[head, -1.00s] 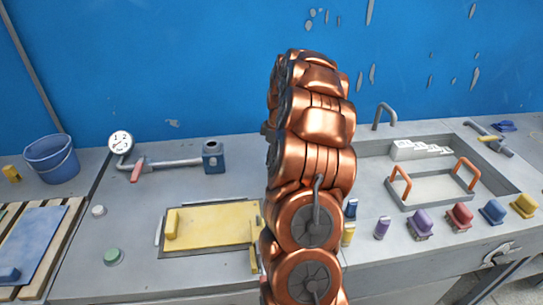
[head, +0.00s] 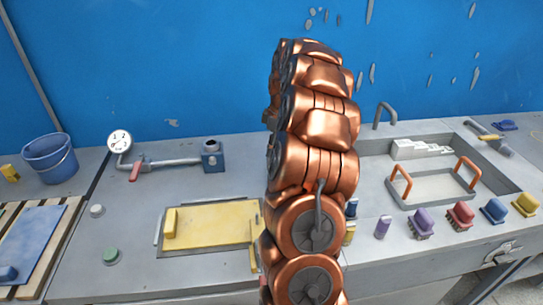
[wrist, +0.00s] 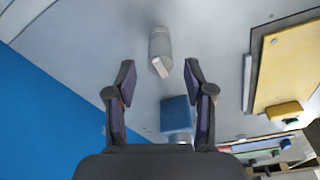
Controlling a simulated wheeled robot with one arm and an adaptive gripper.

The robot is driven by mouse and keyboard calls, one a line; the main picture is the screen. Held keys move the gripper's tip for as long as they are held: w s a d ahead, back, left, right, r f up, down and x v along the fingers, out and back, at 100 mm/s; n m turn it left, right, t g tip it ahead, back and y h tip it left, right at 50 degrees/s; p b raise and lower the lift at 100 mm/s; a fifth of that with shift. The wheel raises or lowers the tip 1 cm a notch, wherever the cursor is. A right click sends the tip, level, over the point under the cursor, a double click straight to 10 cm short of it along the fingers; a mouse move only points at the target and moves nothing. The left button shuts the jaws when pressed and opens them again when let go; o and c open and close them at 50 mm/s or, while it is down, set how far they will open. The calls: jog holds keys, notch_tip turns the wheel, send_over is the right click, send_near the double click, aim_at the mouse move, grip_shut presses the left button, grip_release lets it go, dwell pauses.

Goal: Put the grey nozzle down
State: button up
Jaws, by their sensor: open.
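The grey nozzle (wrist: 160,48) is in the wrist view, on the grey bench top just beyond my fingertips. It has a pale end facing my gripper. My gripper (wrist: 159,72) is open, with a dark finger on each side and nothing held between them. The nozzle seems clear of both fingers. In the head view my copper arm hides both the nozzle and my gripper.
A blue block (wrist: 176,112) shows between my fingers in the wrist view; a blue block (head: 212,158) with a pipe and gauge (head: 120,141) stands left of my arm. A yellow panel (head: 210,225) lies in front. The sink (head: 375,178) is at right.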

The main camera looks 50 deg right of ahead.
notch_tip(320, 180, up, 8)
jog(key=s+b, duration=0.1)
jog(key=shift+d, duration=0.3)
jog(key=shift+a+r, duration=0.1)
jog(key=shift+a, duration=0.05)
jog(key=s+a+m+g, duration=0.1)
jog(key=s+a, duration=0.3)
jog(key=a, duration=1)
jog(key=s+a+g, duration=0.1)
jog(key=s+a, duration=0.2)
jog(key=a, duration=1.1)
jog(key=s+a+f+m, duration=0.1)
jog(key=s+a+f, duration=0.1)
jog(key=s, duration=0.5)
jog(key=s+a+f+m+g, duration=0.1)
jog(key=s+a+f+m, duration=0.1)
jog(key=s+a, duration=0.2)
jog(key=s+a+f+m, duration=0.2)
jog(key=s+a+f, duration=0.1)
jog(key=s, duration=0.7)
jog(key=shift+s+a+h, duration=0.2)
jog(key=shift+a+h, duration=0.2)
jog(key=shift+a, duration=0.1)
